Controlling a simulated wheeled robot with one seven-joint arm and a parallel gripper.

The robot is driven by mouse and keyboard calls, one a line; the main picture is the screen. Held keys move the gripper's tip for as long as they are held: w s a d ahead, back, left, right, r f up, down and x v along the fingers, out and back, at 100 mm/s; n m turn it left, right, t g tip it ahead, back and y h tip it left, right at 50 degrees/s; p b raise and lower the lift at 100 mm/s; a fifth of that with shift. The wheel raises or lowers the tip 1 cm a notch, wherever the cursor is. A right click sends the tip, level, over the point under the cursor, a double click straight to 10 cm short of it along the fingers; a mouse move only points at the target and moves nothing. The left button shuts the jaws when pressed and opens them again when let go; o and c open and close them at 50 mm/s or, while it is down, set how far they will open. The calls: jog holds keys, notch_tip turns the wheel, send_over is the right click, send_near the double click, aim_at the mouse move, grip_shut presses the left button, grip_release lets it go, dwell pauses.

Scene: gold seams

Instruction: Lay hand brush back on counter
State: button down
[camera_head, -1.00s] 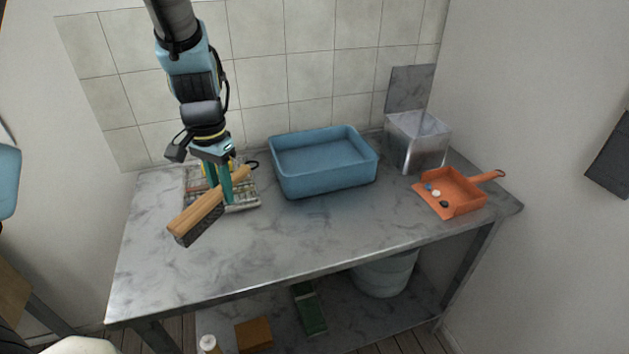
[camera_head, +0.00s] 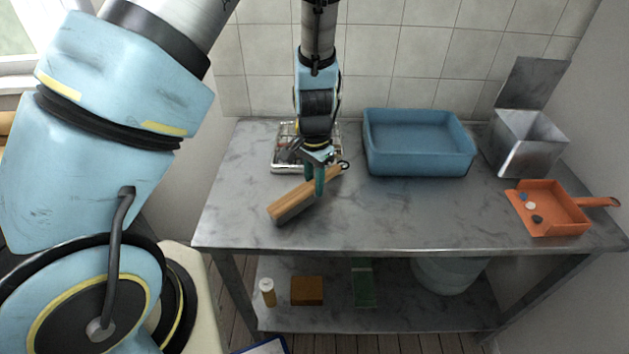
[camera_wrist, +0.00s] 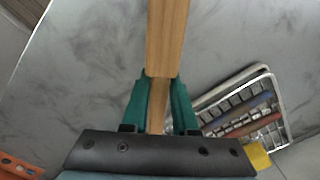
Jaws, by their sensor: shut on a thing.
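The hand brush (camera_head: 302,197) has a long wooden back and handle with dark bristles below. My gripper (camera_head: 317,184) is shut on its handle, with the black hanging loop at the handle's end on the right. The brush is over the left part of the grey marbled counter (camera_head: 395,215); I cannot tell whether its bristles touch the surface. In the wrist view the wooden handle (camera_wrist: 166,40) runs straight out between the green fingers (camera_wrist: 160,100). The bristles are hidden there.
A wire basket (camera_head: 287,160) with small items stands just behind my gripper. A blue basin (camera_head: 420,165), an open metal bin (camera_head: 525,145) and an orange dustpan (camera_head: 550,215) with small bits stand to the right. The counter's front left is clear.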

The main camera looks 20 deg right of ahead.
jog(key=shift+f, duration=0.1)
jog(key=c, duration=0.7)
grip_release()
notch_tip(320, 180, up, 12)
jog(key=b, duration=0.2)
jog(key=a+r+n, duration=0.1)
jog(key=a+n, duration=0.3)
jog(key=a, duration=0.6)
jog(key=w+a+r+n+t, duration=0.1)
jog(key=a+n, duration=0.3)
jog(key=a, duration=0.5)
jog(key=w+a+r+n, duration=0.1)
jog(key=a+r+n, duration=0.2)
jog(key=a, duration=0.7)
jog(key=shift+a+r+n+t, duration=0.1)
jog(key=shift+a+n+t, duration=0.2)
jog(key=shift+n, duration=0.6)
jog(key=shift+w, duration=0.1)
